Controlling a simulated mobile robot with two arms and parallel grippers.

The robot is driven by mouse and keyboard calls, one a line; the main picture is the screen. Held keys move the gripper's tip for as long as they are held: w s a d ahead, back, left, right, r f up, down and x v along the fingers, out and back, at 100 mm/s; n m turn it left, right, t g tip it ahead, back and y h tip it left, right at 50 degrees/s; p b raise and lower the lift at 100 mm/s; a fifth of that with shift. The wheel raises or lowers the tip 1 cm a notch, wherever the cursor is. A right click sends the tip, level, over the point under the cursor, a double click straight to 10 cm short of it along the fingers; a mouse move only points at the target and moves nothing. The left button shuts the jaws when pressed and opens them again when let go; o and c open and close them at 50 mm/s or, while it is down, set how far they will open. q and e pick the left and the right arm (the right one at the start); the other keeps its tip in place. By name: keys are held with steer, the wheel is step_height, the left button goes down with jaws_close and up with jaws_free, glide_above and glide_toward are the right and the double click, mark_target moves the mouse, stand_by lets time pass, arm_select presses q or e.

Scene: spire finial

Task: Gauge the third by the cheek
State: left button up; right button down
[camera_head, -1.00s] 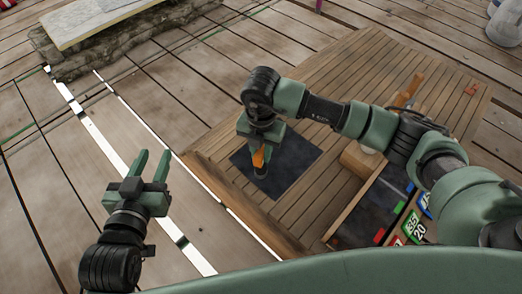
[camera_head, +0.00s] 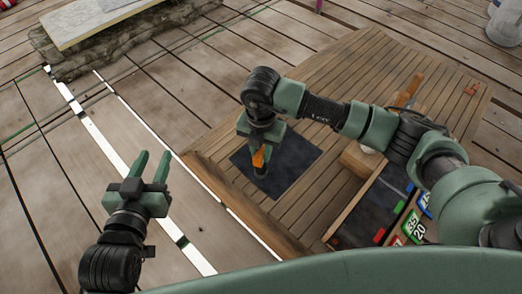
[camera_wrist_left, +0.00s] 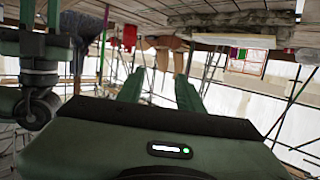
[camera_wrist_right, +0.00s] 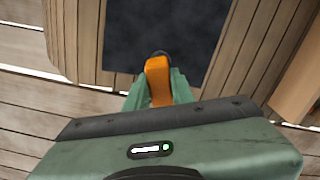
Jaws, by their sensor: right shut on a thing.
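My right gripper (camera_head: 262,152) is shut on an orange-handled tool (camera_head: 258,158) with a dark round end. It holds the tool pointing down over a dark square mat (camera_head: 298,165) on the slatted wooden table. The right wrist view also shows the orange tool (camera_wrist_right: 158,82) between the fingers and the mat (camera_wrist_right: 205,30) beyond it. I cannot tell if the tool's end touches the mat. My left gripper (camera_head: 151,166) is open and empty, fingers up, left of the table. The left wrist view shows its two fingers (camera_wrist_left: 158,88) apart with nothing between them.
A dark tray (camera_head: 365,212) with coloured edge pieces and numbered cards (camera_head: 414,226) lies at the table's lower right. A wooden block (camera_head: 358,159) is beside it, partly under my right arm. A small orange item (camera_head: 471,89) lies at the far right. A stone slab (camera_head: 95,18) stands upper left.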

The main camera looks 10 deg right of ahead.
arm_select(q)
steer(key=shift+f, duration=0.1)
arm_select(e)
steer(key=shift+r, duration=0.15)
steer(key=shift+r+p, duration=0.5)
steer(key=shift+p, duration=0.1)
steer(key=shift+r+p, duration=0.55)
steer(key=shift+r, duration=0.1)
steer(key=shift+r+p, duration=0.5)
steer(key=shift+r, duration=0.1)
steer(key=shift+r+p, duration=0.45)
steer(key=shift+r, duration=0.1)
arm_select(q)
steer(key=s+a+f+g+y, duration=0.1)
steer(key=s+a+f+g, duration=0.1)
steer(key=s+f+g, duration=0.3)
steer(key=s+a+f+g+y, duration=0.2)
steer(key=s+f+g, duration=0.3)
steer(key=s, duration=0.5)
steer(key=shift+s+a+f+n+g, duration=0.3)
steer(key=shift+a+f+g, duration=0.1)
steer(key=shift+a+f, duration=0.5)
steer(key=shift+w, duration=0.15)
